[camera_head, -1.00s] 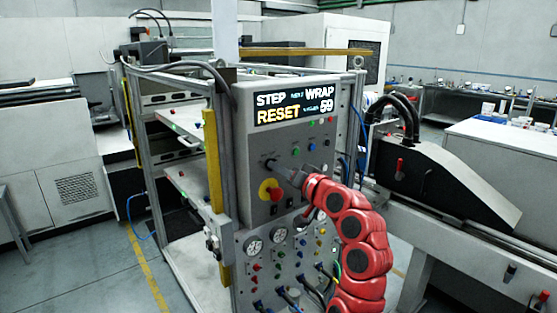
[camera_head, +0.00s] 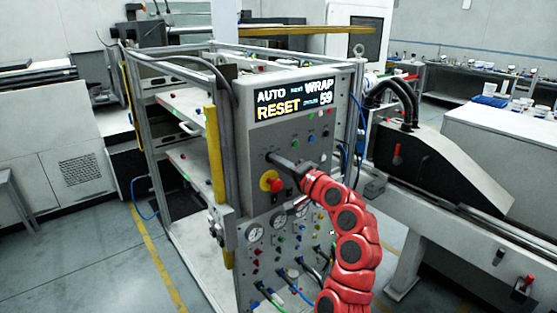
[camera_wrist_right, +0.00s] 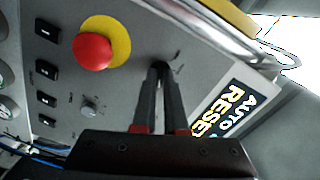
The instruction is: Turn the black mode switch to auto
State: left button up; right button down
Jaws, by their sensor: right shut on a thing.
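The control panel (camera_head: 250,143) is a grey box on the machine frame. Its display (camera_head: 292,100) reads AUTO and WRAP on top, RESET and 59 below. My right gripper (camera_head: 273,158) reaches the panel from the right, under the display. In the right wrist view, the fingers of my right gripper (camera_wrist_right: 160,72) are close together at the panel face, shut on the black mode switch. The switch is almost wholly hidden between the fingertips, so its pointer direction cannot be seen. My left gripper is in neither view.
A red emergency button on a yellow disc (camera_head: 270,181) sits just below the gripper; the red button also shows in the right wrist view (camera_wrist_right: 92,51). Small coloured buttons, gauges (camera_head: 254,232) and cables crowd the lower panel. A yellow post (camera_head: 214,155) stands left.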

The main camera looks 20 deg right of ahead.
jog(key=shift+f, duration=0.15)
jog(key=c, duration=1)
grip_release()
jog(key=shift+o, duration=0.2)
jog(key=b+v, duration=0.4)
jog(key=v, duration=1.3)
jog(key=shift+s, duration=0.15)
jog(key=shift+d, duration=0.1)
